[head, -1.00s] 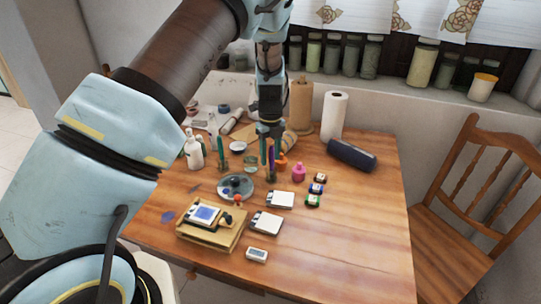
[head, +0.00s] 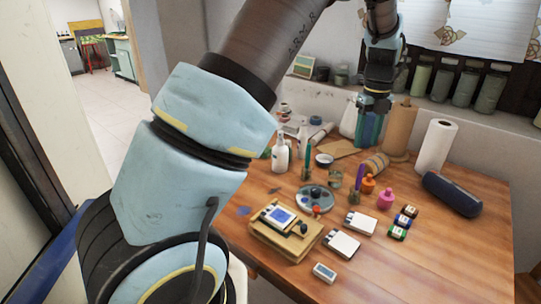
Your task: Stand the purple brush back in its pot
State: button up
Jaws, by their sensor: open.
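The purple brush (head: 358,177) stands roughly upright in a small pot (head: 355,197) on the wooden table, beside an orange bottle. The pot is small in view and its rim is hard to make out. My gripper (head: 369,144) is above and behind the brush in the picture, pointing down. Its teal fingers are apart with nothing seen between them. It is clear of the brush. A second pot (head: 306,172) with a green brush (head: 308,155) stands to the left.
An orange bottle (head: 368,184) and a pink bottle (head: 385,199) stand close to the right of the brush. A glass jar (head: 335,179) is to its left. A paper roll (head: 435,147) stands behind. The table's right front (head: 450,255) is bare.

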jog(key=a+r+n, duration=0.1)
jog(key=a+n, duration=1.6)
jog(key=a, duration=0.5)
jog(key=s+a+n+t, duration=0.1)
jog(key=s+a+n, duration=1)
jog(key=a+n, duration=0.3)
jog(key=shift+s+a+f+n+t, duration=0.25)
jog(key=shift+f+n, duration=0.2)
jog(key=shift+n, duration=0.55)
jog(key=shift+o, duration=0.4)
jog(key=shift+d, duration=0.1)
